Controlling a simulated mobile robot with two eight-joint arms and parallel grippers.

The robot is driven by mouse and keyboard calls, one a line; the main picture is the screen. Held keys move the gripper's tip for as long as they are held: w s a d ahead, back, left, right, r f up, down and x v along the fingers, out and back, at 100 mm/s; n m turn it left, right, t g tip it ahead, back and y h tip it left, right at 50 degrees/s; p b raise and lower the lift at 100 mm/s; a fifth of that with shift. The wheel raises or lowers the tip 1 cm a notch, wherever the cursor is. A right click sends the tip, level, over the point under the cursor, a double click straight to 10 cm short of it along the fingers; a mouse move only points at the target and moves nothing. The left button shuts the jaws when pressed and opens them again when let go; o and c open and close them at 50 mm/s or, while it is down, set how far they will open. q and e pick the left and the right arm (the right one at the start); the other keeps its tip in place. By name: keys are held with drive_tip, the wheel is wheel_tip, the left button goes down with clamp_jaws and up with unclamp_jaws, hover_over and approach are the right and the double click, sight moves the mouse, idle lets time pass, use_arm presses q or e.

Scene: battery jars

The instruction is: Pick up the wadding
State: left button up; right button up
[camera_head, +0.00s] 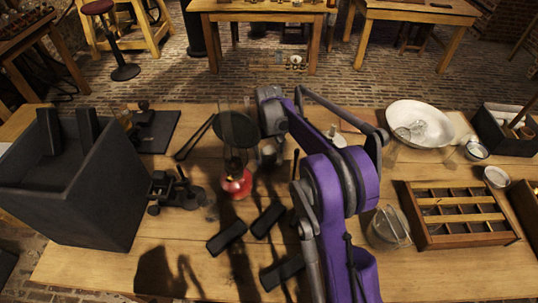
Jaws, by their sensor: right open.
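My right arm, purple and grey, rises from the bottom centre and bends to the left. My right gripper (268,150) is at its grey end, above the middle of the table and beside a small red-based glass apparatus (236,182). The gripper is open, its fingers partly hidden and dark. I cannot pick out the wadding with certainty. A small pale object (336,138) lies just behind the arm, too small to identify. My left gripper is not in view.
A large dark open box (110,195) stands at the left. Several black blocks (227,237) lie at the front middle. At the right are a white bowl (432,117), a glass jar (388,230), a wooden compartment tray (470,240) and a black box (497,136). Bare tabletop shows front right.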

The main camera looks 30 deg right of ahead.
sight(270, 149)
drive_tip(key=shift+c, duration=0.2)
drive_tip(key=c, duration=1.4)
drive_tip(key=shift+o, duration=0.2)
wheel_tip(270, 149, up, 10)
drive_tip(key=shift+r+p, duration=0.1)
drive_tip(key=shift+p, duration=0.2)
drive_tip(key=o, duration=0.8)
drive_tip(key=shift+c, duration=0.2)
drive_tip(key=c, duration=0.7)
drive_tip(key=shift+o, duration=0.2)
drive_tip(key=shift+s+d, duration=0.1)
